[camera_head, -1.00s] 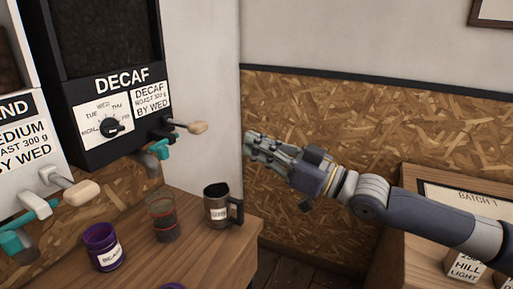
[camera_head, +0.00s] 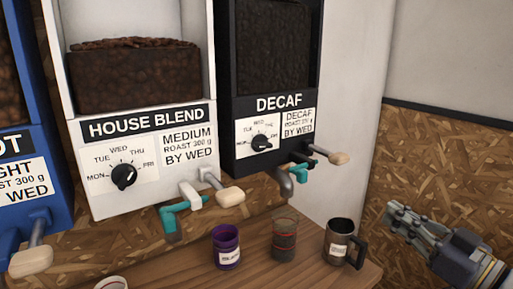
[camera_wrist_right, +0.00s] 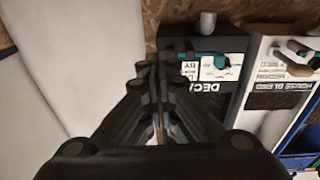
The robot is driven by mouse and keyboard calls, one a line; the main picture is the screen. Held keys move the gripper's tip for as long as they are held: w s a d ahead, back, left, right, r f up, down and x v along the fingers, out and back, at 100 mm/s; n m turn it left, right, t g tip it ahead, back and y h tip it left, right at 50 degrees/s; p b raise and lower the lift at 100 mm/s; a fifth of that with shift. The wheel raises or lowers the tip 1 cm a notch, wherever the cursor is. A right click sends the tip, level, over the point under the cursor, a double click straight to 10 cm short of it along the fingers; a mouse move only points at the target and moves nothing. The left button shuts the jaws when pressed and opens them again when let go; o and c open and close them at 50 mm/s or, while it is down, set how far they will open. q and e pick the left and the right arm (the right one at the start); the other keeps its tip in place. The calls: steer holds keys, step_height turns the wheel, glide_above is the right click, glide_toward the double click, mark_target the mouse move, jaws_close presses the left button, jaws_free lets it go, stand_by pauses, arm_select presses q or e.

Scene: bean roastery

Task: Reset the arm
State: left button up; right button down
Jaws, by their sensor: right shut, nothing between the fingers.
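My right gripper (camera_head: 402,218) is at the right of the head view, in front of the chipboard wall panel. It is shut and empty, to the right of the dark metal mug and apart from it. The right wrist view shows its closed fingers (camera_wrist_right: 157,75) in the middle, with the dispensers beyond them. My right arm runs out of the head view at the lower right. My left gripper is not in view.
A wooden counter (camera_head: 262,262) carries a purple cup (camera_head: 226,240), a clear cup (camera_head: 284,240) and a dark mug (camera_head: 340,243). Above it hang the house blend dispenser (camera_head: 150,150) and the decaf dispenser (camera_head: 270,105), with handles sticking out. Space around the gripper looks clear.

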steer(key=s+f+m+g+h, duration=0.1)
steer(key=s+f+g+h, duration=0.25)
steer(key=f, duration=0.85)
steer(key=s+f+m+g+h, duration=0.15)
steer(key=s+f, duration=0.25)
steer(key=f, duration=0.9)
steer(key=s+a+f+g+h, duration=0.3)
steer(key=s+a+f+g, duration=0.6)
steer(key=s+f, duration=0.55)
step_height(320, 180, down, 20)
steer(key=s+a+p, duration=0.2)
steer(key=s+d+f+g, duration=0.1)
steer(key=s+d+f, duration=0.1)
steer(key=s+f, duration=0.7)
steer(key=s+d+f+g+p, duration=0.1)
steer(key=s+f, duration=0.7)
steer(key=s, duration=0.1)
steer(key=shift+s+d+f+h, duration=0.2)
steer(key=shift+d+f+h, duration=0.1)
steer(key=shift+d+f, duration=0.1)
steer(key=shift+m, duration=0.25)
